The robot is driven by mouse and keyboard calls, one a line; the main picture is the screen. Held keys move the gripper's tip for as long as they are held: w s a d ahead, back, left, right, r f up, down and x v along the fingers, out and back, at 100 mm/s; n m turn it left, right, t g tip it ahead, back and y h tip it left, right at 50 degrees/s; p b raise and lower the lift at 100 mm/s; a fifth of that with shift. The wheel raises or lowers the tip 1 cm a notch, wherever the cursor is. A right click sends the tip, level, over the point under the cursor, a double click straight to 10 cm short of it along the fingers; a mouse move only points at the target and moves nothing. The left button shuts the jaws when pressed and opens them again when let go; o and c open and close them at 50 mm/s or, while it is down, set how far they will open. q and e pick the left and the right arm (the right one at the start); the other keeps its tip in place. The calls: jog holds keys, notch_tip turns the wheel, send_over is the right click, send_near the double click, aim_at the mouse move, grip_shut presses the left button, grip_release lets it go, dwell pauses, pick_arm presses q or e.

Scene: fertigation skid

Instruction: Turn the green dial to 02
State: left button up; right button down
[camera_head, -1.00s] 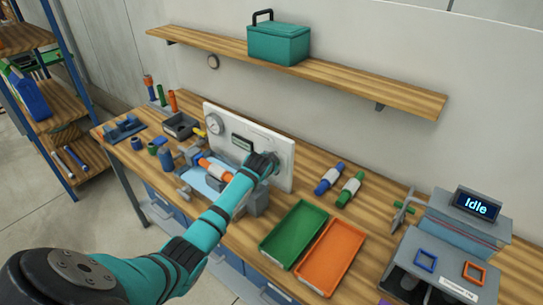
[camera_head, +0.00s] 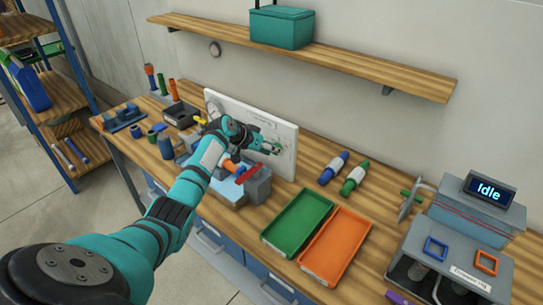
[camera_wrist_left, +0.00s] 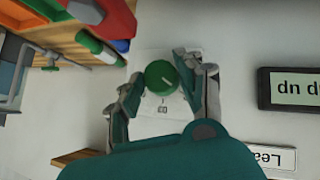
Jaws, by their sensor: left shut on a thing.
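The green dial (camera_wrist_left: 161,74) sits on a white panel (camera_head: 286,155). A white pointer line on its face slants toward the upper right in the left wrist view. Below it in that view is a small printed label (camera_wrist_left: 161,107) with rotated digits, perhaps 03. My left gripper (camera_head: 272,147) reaches the panel's right part; in the left wrist view its two fingers (camera_wrist_left: 160,80) stand on either side of the dial, shut on it. In the head view the gripper mostly hides the dial. My right gripper is not in view.
A red lever (camera_head: 249,173) and an orange-banded part (camera_head: 233,167) lie under my left arm. A gauge (camera_head: 214,110) is on the panel's left. Green (camera_head: 272,240) and orange (camera_head: 313,276) trays lie to the right. A dark display box (camera_wrist_left: 289,89) is beside the dial.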

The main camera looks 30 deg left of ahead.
pick_arm(q)
jog(key=shift+f+h+b, duration=0.25)
jog(key=shift+h+b, duration=0.05)
jog(key=shift+b, duration=0.15)
jog(key=o, duration=1.1)
jog(key=shift+r, duration=0.1)
jog(key=v, duration=1.2)
